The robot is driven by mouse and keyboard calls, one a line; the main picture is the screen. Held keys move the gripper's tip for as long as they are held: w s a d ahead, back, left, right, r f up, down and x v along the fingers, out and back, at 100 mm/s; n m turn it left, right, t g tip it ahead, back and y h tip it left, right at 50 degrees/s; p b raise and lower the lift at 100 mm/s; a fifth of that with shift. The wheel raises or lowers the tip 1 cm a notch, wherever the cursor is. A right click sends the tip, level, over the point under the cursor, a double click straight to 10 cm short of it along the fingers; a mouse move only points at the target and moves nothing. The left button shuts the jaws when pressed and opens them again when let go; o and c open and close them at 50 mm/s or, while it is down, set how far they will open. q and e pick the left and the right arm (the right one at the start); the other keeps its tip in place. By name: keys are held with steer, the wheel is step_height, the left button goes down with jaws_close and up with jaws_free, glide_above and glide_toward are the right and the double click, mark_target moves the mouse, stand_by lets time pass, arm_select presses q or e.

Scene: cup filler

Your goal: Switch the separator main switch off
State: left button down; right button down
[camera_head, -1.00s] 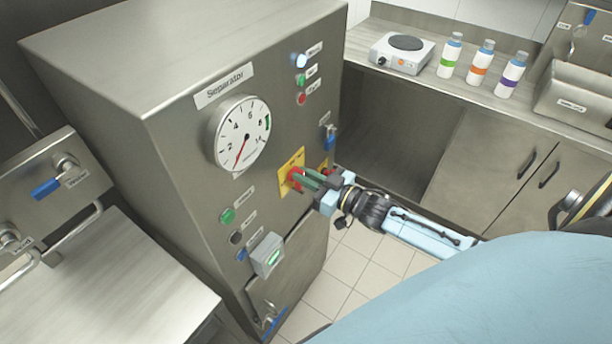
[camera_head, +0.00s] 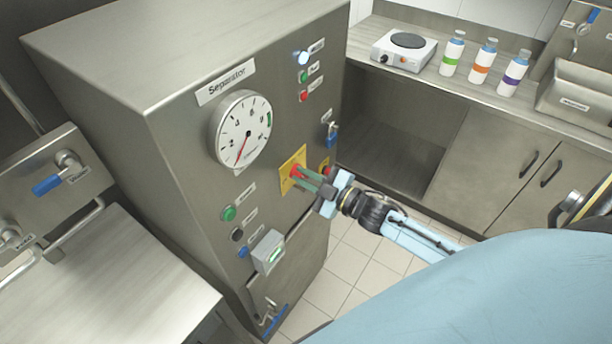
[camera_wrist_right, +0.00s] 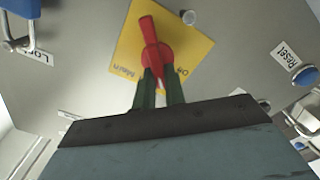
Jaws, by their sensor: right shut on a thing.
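The main switch (camera_head: 297,171) is a red rotary handle on a yellow plate (camera_head: 287,185) on the front of the separator cabinet. My right gripper (camera_head: 306,178) reaches it from the right, its green fingers shut on the handle. In the right wrist view, the red handle (camera_wrist_right: 147,32) sticks out beyond the fingers, slanting slightly left of straight up. The yellow plate (camera_wrist_right: 190,52) behind it carries the upside-down words "Main" and "Off". The fingers hide part of the red base. My left gripper is not in view.
A round gauge (camera_head: 241,131) sits up and left of the switch. A blue padlock (camera_head: 331,134) hangs up and right of it. A grey box (camera_head: 268,251) with a green light juts out below. A counter with a hotplate (camera_head: 404,49) and bottles stands at the right.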

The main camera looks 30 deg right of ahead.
steer(key=n, duration=0.3)
steer(key=n+b, duration=0.1)
steer(key=shift+s+a+f+n, duration=0.1)
steer(key=shift+a+f+n, duration=0.05)
steer(key=shift+f+n, duration=0.15)
steer(key=n, duration=0.1)
steer(key=n+b, duration=0.1)
steer(key=n, duration=0.2)
steer(key=shift+f+n+b, duration=0.25)
steer(key=shift+n+b, duration=0.15)
steer(key=c, duration=1.5)
jaws_free()
steer(key=shift+o, duration=0.2)
steer(key=shift+s, duration=0.1)
steer(key=b+v, duration=0.1)
steer(key=v, duration=1.2)
steer(key=shift+s, duration=0.1)
